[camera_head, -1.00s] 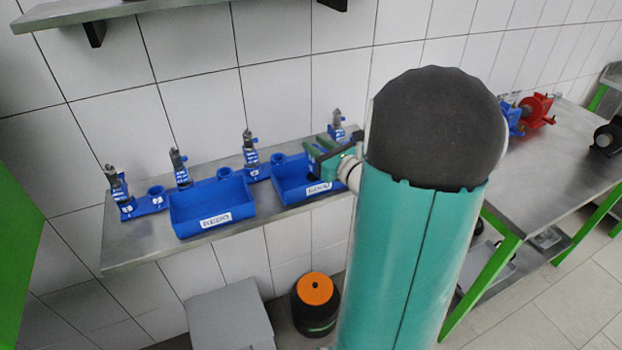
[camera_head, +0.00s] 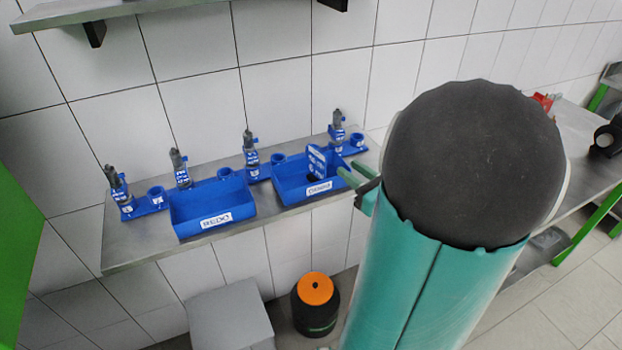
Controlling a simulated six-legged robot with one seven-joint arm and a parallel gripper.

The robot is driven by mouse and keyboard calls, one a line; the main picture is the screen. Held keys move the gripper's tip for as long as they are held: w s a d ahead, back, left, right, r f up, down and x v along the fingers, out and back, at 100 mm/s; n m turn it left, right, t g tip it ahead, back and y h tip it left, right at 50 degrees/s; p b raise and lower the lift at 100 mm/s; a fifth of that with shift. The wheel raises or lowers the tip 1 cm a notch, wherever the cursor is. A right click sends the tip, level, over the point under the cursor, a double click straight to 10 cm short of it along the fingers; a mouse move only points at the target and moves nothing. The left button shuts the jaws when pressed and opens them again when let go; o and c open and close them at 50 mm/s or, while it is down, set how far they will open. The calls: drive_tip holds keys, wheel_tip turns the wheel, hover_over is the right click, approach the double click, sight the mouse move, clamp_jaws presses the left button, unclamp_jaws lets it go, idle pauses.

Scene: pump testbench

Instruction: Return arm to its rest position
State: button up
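My gripper (camera_head: 349,166) shows as two green fingers just left of my large teal arm link. The fingers are apart with nothing between them. They are near the right side of the right blue bin (camera_head: 290,199). A blue labelled piece (camera_head: 316,160) with a dark part below it stands in that bin, apart from the fingers. My arm link with its dark rounded top fills the right middle of the view and hides the gripper's base.
The left blue bin (camera_head: 213,221), labelled REDO, and several small grey-topped pumps on blue stands line the metal shelf (camera_head: 130,250). A black canister with an orange lid (camera_head: 316,289) and a grey box (camera_head: 230,318) stand below. A metal table (camera_head: 585,175) is behind my arm.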

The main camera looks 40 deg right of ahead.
drive_tip(key=shift+s, duration=0.55)
drive_tip(key=w+a+n+g+y, duration=0.3)
drive_tip(key=a+n+g+y, duration=0.6)
drive_tip(key=a+n, duration=1.05)
drive_tip(key=s+a+r+n+g+h, duration=0.1)
drive_tip(key=s+a+r+n+h, duration=0.1)
drive_tip(key=n, duration=0.6)
drive_tip(key=s+a+r+n+g+h, duration=0.2)
drive_tip(key=s+a+n+h, duration=0.2)
drive_tip(key=a+n, duration=0.5)
drive_tip(key=shift+h, duration=1)
drive_tip(key=shift+f, duration=0.1)
